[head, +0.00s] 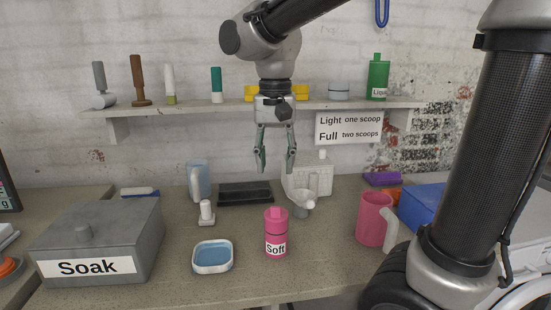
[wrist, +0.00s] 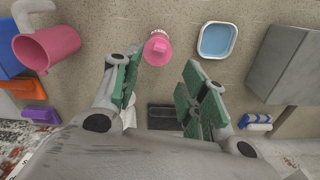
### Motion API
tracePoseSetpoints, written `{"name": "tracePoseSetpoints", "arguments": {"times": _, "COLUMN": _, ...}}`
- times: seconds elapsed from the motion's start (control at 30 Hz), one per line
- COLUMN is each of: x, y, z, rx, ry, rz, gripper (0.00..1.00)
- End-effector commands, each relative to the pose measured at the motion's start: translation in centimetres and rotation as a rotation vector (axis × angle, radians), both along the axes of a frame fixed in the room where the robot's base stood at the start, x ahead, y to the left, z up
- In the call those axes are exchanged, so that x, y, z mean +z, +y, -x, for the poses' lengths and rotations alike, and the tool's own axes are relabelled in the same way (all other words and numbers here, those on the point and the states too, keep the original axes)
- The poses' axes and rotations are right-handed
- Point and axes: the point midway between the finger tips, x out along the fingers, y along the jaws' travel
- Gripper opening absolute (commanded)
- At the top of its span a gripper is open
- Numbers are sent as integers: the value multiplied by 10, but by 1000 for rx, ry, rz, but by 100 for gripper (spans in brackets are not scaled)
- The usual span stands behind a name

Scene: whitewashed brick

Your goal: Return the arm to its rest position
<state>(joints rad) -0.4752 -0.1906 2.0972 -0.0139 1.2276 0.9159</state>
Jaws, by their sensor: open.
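My gripper (head: 276,162) hangs from the arm above the middle of the counter, pointing down. Its two fingers are apart with nothing between them in the head view. In the wrist view my gripper (wrist: 155,92) also shows spread fingers with green pads. The arm is bent, with its upper link rising out of the top of the head view. Below and in front of the gripper, the pink bottle marked Soft (head: 276,240) stands upright on the counter, apart from the fingers; it also shows in the wrist view (wrist: 158,48).
A grey lidded box marked Soak (head: 100,245), a blue-and-white dish (head: 212,256), a pink mug (head: 372,220) and a blue box (head: 420,205) stand on the counter. A wall shelf (head: 200,108) with bottles and brushes runs behind the gripper. Bare counter lies around the pink bottle.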

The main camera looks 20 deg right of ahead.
Motion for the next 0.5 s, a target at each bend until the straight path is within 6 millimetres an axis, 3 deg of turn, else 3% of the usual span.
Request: {"name": "tracePoseSetpoints", "arguments": {"times": 0.5, "x": 1, "y": 0, "z": -1, "rx": 40, "ry": -2, "rz": 0, "gripper": 43}}
